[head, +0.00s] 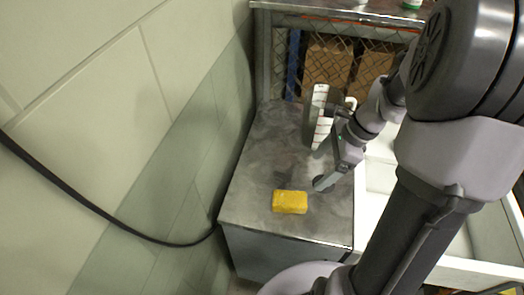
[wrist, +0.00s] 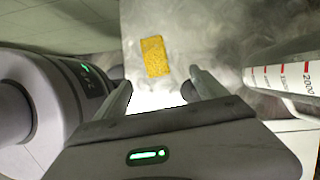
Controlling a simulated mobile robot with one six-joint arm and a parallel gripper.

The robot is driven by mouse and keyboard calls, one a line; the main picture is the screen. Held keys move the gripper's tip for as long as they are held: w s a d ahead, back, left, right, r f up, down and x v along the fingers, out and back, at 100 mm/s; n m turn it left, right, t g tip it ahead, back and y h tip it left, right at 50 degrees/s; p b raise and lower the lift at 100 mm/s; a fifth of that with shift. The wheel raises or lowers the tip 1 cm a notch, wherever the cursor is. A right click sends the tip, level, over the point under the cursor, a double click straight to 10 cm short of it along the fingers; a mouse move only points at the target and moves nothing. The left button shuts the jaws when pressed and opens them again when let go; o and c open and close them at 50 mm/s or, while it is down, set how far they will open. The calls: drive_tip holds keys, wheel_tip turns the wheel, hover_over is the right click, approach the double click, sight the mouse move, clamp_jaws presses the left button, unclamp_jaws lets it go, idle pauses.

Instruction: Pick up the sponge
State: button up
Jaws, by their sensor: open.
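The yellow sponge (head: 290,202) lies flat on the grey metal counter (head: 255,170), near its front edge. It also shows in the wrist view (wrist: 155,56), ahead of and between the two fingers. My gripper (head: 322,180) is above the counter, to the right of the sponge and a little farther back in the head view. In the wrist view my gripper (wrist: 158,80) has its fingers spread wide, with nothing between them. The sponge is apart from the fingers, and no part of it is hidden.
A white measuring cylinder with red marks (head: 318,115) stands on the counter behind my gripper; it is close on the right in the wrist view (wrist: 288,78). A tiled wall (head: 100,110) bounds the left side. A white basin (head: 385,180) adjoins the right. The counter around the sponge is clear.

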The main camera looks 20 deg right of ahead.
drive_tip(key=b, duration=0.5)
approach(294, 198)
drive_tip(key=x, duration=0.5)
drive_tip(key=shift+w+d, duration=0.15)
drive_tip(key=shift+d, duration=0.05)
drive_tip(key=b+x, duration=0.2)
drive_tip(key=x, duration=0.1)
drive_tip(key=b+x, duration=0.1)
drive_tip(key=x, duration=0.1)
drive_tip(key=shift+s+a+f, duration=0.15)
drive_tip(key=shift+s, duration=0.15)
drive_tip(key=shift+w+a+f, duration=0.1)
drive_tip(key=shift+f, duration=0.1)
drive_tip(key=shift+r, duration=0.2)
drive_tip(key=shift+c, duration=0.4)
drive_tip(key=c, duration=1.4)
